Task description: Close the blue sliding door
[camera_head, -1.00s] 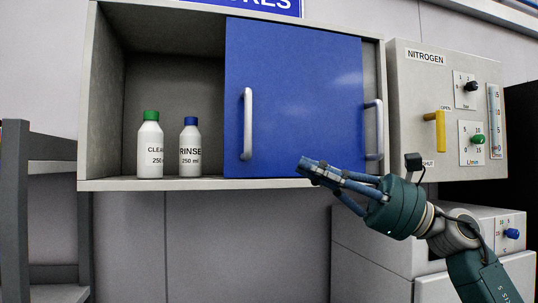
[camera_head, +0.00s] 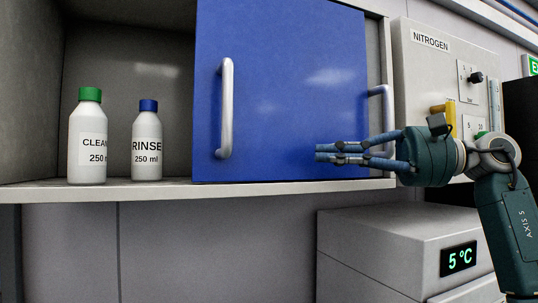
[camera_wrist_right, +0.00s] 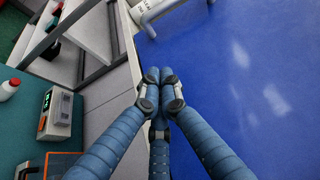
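The blue sliding door (camera_head: 285,60) covers the right part of the wall cabinet and leaves the left part open. A silver vertical handle (camera_head: 226,108) is on its left side. A second silver handle (camera_head: 383,115) stands at its right edge. My right gripper (camera_head: 322,153) comes in from the right, fingers pointing left, across the door's lower right part. In the right wrist view its fingertips (camera_wrist_right: 160,76) are together with nothing seen between them, and the blue door (camera_wrist_right: 250,80) fills the right side. I cannot tell whether the fingers touch the door. My left gripper is not in view.
A green-capped bottle (camera_head: 87,135) and a blue-capped RINSE bottle (camera_head: 147,140) stand in the open cabinet. A NITROGEN panel (camera_head: 430,70) is at right. A unit with a 5 °C display (camera_head: 458,259) stands below my right arm.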

